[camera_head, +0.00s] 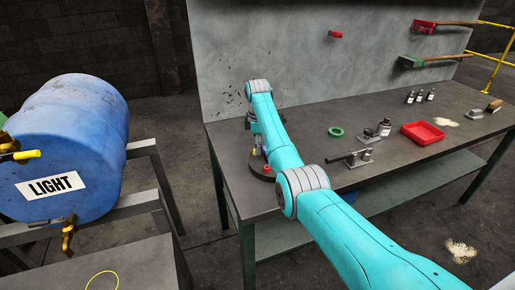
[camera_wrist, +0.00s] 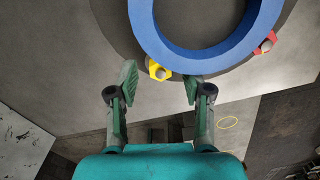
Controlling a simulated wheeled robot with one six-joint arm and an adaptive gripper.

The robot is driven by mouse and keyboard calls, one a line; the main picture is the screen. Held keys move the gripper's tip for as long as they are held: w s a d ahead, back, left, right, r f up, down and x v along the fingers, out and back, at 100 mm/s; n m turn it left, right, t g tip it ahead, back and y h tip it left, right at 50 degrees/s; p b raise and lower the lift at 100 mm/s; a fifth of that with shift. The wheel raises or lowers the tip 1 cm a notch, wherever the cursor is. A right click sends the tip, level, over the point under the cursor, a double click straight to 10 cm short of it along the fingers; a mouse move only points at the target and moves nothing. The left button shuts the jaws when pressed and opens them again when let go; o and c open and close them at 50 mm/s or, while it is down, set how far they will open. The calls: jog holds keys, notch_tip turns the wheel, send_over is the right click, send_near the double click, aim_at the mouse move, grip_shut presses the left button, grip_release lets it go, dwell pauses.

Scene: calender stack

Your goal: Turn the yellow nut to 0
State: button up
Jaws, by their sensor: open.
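The yellow nut (camera_wrist: 158,70) shows in the wrist view at the near edge of a blue ring (camera_wrist: 165,50), above a dark round base (camera_wrist: 108,28). A grey round part sits in the nut's middle. My gripper (camera_wrist: 160,81) is open, with one finger on each side of the nut. The nut lies at or just beyond the fingertips, and I cannot tell whether they touch it. A red nut (camera_wrist: 264,46) sits farther right on the ring's edge. No 0 mark is readable. In the head view my arm hides most of the device; its dark base (camera_head: 258,174) shows.
The base stands near the left end of a grey workbench (camera_head: 310,185).

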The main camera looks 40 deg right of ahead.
jog(key=shift+f, duration=0.6)
grip_shut()
jog(key=shift+m, duration=0.3)
jog(key=m, duration=0.6)
jog(key=shift+s+a, duration=0.1)
jog(key=m, duration=0.7)
jog(key=shift+a, duration=0.1)
dwell(0.4)
